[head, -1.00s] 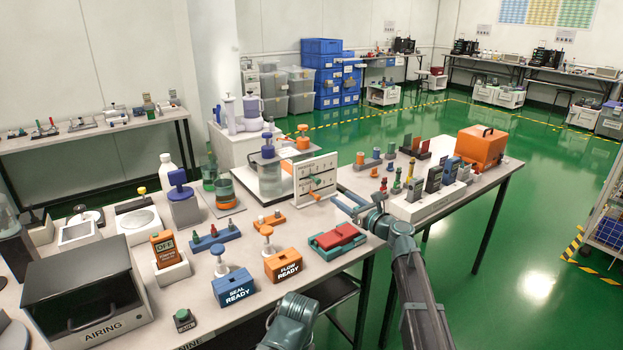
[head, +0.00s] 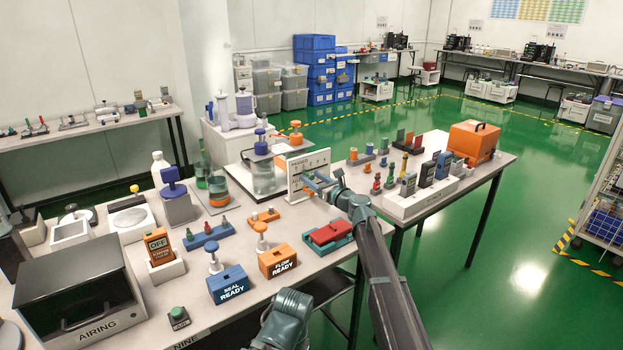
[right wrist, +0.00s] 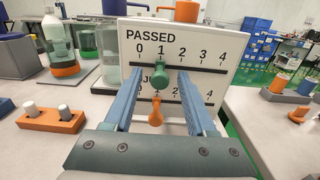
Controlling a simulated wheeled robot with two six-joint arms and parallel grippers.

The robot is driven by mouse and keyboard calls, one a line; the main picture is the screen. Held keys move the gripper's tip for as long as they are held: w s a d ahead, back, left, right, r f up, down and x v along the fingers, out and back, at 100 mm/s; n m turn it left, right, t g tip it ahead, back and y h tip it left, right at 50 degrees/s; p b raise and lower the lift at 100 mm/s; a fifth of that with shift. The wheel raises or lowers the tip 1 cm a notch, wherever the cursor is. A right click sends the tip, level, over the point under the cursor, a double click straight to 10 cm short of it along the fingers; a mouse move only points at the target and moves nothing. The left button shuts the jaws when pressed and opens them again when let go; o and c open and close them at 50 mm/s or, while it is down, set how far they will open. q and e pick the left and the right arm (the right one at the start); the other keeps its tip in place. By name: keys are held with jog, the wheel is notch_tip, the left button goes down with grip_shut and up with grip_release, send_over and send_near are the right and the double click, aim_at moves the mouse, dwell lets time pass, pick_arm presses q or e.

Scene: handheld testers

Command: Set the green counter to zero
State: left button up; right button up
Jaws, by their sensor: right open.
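The white counter board (head: 296,184) stands upright at the far right of the near table; it also shows in the right wrist view (right wrist: 215,50). Its top row is marked PASSED, 0 to 4. The green counter knob (right wrist: 160,72) sits below the 1 of that row. An orange knob (right wrist: 155,112) hangs on the lower row, whose label is partly hidden. My right gripper (head: 318,184) is open in front of the board. In the right wrist view its fingers (right wrist: 160,82) are on either side of the green knob, with a gap on both sides.
A glass jar with a blue top (head: 263,178) stands left of the board. An orange tray with pegs (right wrist: 52,118) and a red block on a green base (head: 328,234) are nearer. A second table with testers (head: 408,184) is at the right.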

jog(key=shift+w+a, duration=0.3)
jog(key=shift+w, duration=0.1)
grip_shut()
dwell(1.3)
